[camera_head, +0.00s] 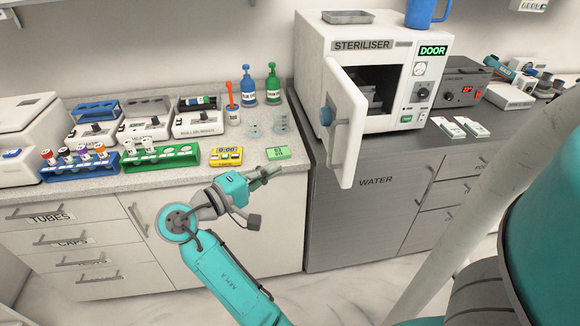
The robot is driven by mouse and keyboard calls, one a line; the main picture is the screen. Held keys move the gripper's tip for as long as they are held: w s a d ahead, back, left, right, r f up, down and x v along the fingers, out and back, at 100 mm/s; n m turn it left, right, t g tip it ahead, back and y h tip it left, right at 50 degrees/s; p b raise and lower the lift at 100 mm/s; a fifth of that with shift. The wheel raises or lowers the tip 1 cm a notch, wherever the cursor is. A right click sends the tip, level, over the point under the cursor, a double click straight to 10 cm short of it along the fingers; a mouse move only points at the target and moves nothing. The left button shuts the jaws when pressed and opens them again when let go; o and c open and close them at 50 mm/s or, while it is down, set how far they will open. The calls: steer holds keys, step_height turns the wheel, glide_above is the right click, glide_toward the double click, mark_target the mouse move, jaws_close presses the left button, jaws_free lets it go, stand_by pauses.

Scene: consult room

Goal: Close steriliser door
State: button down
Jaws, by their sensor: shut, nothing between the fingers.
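The white steriliser (388,45) stands on the grey counter right of the middle. A green "DOOR" display is lit on its front. Its door (353,110) is swung wide open toward me, hinged at the cavity's left side, and shows a grey handle and a blue knob. The dark cavity (380,82) is exposed, with grey racks or trays inside. My gripper (272,172) is shut and empty. In the picture it is left of and lower than the door, apart from it, by the front edge of the left counter.
A green timer (276,153), two beakers and a yellow device (226,156) lie on the left counter near my gripper. Tube racks (161,158) stand further left. A metal tray (348,16) and blue jug (423,12) sit atop the steriliser. White packets (460,127) lie to its right.

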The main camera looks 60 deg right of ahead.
glide_toward(342, 140)
steer(key=w+f, duration=0.2)
steer(key=w, duration=0.2)
steer(key=s+d, duration=0.2)
steer(key=s, duration=0.1)
steer(key=shift+s+d+r, duration=0.15)
steer(key=shift+s+d, duration=0.05)
steer(key=shift+d, duration=0.2)
steer(key=shift+s, duration=0.15)
